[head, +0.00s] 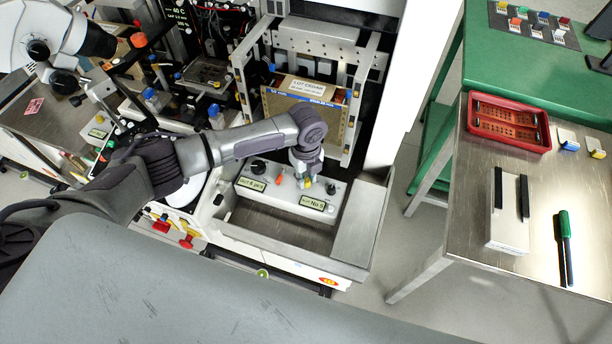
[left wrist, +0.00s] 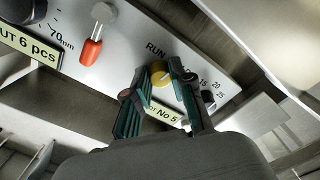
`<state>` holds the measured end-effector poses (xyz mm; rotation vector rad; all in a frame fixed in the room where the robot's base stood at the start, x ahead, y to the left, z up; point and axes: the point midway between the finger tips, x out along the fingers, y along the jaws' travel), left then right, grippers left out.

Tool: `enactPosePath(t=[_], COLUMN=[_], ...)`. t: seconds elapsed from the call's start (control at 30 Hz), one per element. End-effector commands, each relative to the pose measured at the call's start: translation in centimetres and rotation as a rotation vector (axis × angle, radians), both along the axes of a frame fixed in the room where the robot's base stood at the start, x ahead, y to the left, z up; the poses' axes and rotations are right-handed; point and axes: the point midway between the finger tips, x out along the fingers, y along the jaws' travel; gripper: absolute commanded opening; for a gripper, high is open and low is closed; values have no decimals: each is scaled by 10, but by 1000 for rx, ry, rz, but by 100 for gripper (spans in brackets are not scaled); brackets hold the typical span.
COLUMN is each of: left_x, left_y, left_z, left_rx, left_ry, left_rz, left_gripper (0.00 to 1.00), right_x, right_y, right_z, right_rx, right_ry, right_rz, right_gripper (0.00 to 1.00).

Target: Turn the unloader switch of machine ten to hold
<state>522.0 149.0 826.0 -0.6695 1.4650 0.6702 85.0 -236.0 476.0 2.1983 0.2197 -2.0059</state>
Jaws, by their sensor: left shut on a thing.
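My left gripper (head: 305,183) is down at the panel from above, between the red lever and a black knob. In the left wrist view its teal fingers (left wrist: 160,93) are shut around a small yellow switch knob (left wrist: 161,76). The word RUN is printed just beside the knob. The fingers hide part of the knob and the panel, and no HOLD marking is readable. My right gripper is not in view.
Beside the knob are a red-tipped lever (left wrist: 91,51) and a black dial (left wrist: 207,96) with a number scale. A "No 5" label (head: 312,202) and a "6 pcs" label (head: 250,184) are on the panel. A steel table (head: 455,225) with a red tray (head: 508,145) stands at right.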

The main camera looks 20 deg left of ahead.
Motion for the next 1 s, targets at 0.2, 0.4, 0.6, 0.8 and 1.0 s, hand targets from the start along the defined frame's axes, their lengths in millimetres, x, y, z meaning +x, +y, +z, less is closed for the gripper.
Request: enactPosePath(t=[0.2,0.4,0.6,0.8,1.0], left_x=[1,1,1,1,1], left_y=[-1,-1,-1,-1,-1], left_z=[1,1,1,1,1], left_rx=[-3,-3,-2,-1,-1], left_ry=[-2,-1,-2,-1,-1], left_rz=[-199,-358,-475,-543,-570], left_gripper=[0,0,0,0,0], right_x=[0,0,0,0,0], right_y=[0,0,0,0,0], right_z=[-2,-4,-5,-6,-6], right_rx=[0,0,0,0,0], right_ry=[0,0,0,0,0], right_rz=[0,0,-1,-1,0], right_gripper=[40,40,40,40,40])
